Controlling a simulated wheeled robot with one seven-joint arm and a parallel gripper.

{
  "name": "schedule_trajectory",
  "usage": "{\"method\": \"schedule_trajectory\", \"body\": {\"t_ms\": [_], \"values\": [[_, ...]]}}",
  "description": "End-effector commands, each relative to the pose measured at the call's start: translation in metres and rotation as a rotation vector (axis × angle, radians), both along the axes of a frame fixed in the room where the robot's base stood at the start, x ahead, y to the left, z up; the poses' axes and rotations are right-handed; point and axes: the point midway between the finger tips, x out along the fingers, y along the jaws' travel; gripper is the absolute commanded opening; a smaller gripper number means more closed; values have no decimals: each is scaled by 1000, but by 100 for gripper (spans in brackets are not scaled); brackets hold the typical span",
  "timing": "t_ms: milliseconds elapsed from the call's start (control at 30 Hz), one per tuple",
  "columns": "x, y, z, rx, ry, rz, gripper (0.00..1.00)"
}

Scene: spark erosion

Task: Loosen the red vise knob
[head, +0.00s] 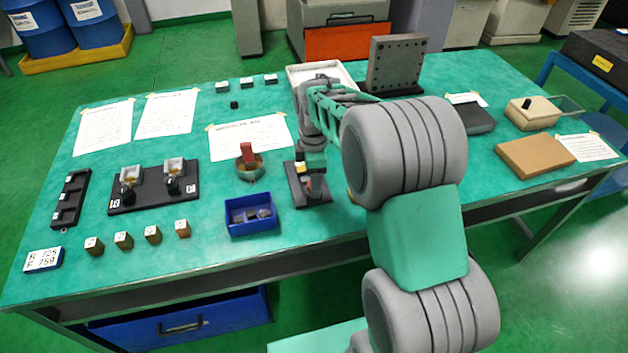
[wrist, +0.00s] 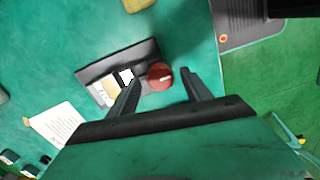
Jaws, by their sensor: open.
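The red vise knob (wrist: 160,76) is round with a light mark on its face, and sits at one end of the dark vise (wrist: 112,62) in the wrist view. My gripper (wrist: 160,73) is open, with one finger in view on each side of the knob. I cannot tell whether either finger touches it. A white and a tan piece show on the vise beside the left finger. In the head view the vise base (head: 294,181) stands on the green table, partly hidden by my gripper (head: 315,178).
A blue bin (head: 236,228) with dark pieces stands just left of the vise. A round holder (head: 250,172) with a red block is behind that bin. A dark perforated plate (head: 395,65) stands at the back. Bare table lies in front of the vise.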

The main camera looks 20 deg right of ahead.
Motion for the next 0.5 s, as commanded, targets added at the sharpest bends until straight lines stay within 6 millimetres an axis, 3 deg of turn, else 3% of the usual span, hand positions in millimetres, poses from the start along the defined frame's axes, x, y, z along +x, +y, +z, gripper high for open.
{"method": "schedule_trajectory", "body": {"t_ms": [300, 500], "values": [[1, 0, 61, 0, -6, 0, 58], [0, 0, 71, 0, -2, 1, 58]]}}
